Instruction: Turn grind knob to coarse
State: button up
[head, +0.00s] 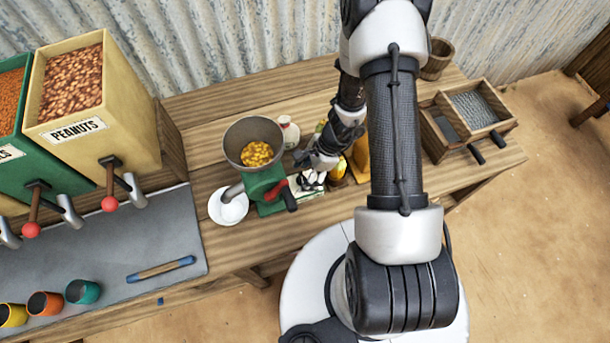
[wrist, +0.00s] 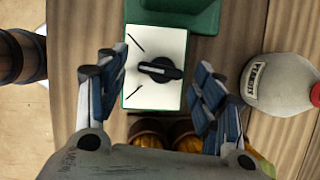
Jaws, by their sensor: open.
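The grind knob (wrist: 160,69) is a black dial with a pale pointer line, on a white plate (wrist: 173,40) with a green edge. Two short black marks are drawn on the plate, near its upper left and lower left in the wrist view. The pointer lies roughly crosswise in that view. My gripper (wrist: 164,85) is open, with its fingers on either side of the knob and apart from it. In the head view my gripper (head: 312,178) is at the right side of the green grinder (head: 264,184), where the knob itself is hidden.
The grinder's hopper (head: 236,140) holds yellow kernels, and a red crank (head: 277,187) is at its front. A white bowl (head: 228,210) stands to its left. A white bottle with a red cap (wrist: 275,85) is close to my right finger. Wooden trays (head: 465,115) lie farther right.

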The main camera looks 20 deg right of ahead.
jog(key=shift+f, duration=0.15)
jog(key=shift+c, duration=0.2)
jog(key=c, duration=1)
